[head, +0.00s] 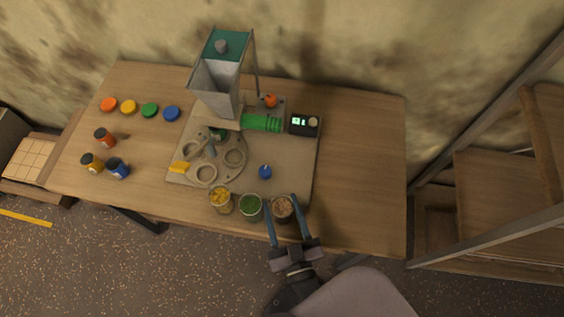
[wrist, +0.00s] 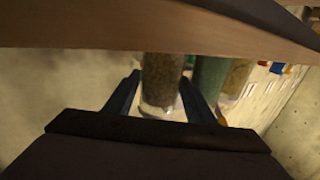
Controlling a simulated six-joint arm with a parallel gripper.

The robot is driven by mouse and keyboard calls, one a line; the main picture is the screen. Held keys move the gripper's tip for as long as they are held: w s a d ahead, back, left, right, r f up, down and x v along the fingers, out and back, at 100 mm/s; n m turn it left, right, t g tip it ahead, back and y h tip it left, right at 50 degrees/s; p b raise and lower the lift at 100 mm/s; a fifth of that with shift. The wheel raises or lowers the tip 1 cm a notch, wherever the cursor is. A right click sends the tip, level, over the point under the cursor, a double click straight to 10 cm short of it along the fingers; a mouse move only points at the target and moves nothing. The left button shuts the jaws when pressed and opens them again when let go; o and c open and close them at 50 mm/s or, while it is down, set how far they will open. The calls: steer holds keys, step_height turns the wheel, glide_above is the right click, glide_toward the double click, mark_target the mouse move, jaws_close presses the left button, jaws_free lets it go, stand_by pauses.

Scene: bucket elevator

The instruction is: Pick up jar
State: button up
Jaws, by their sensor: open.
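A clear jar with brown contents (head: 283,209) stands at the table's front edge, the rightmost of three open jars in a row. My gripper (head: 282,200) is open, with one blue finger on each side of this jar. In the wrist view the brown-filled jar (wrist: 162,78) is also between the two fingers (wrist: 160,88). I cannot tell whether the fingers touch the glass. To its left stand a green-filled jar (head: 251,207) and a yellow-filled jar (head: 221,202). The green one also shows close beside the right finger in the wrist view (wrist: 209,78).
Behind the jars is a machine on a base plate (head: 300,165), with a tall hopper (head: 217,78), a ring-holed turntable (head: 234,158) and a blue knob (head: 265,172). The table's right side (head: 365,170) is clear.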

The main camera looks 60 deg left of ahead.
steer(key=c, duration=0.9)
steer(key=shift+r, duration=0.2)
step_height(320, 180, up, 10)
steer(key=p, duration=0.9)
steer(key=shift+f+p, duration=0.15)
steer(key=shift+p, duration=0.15)
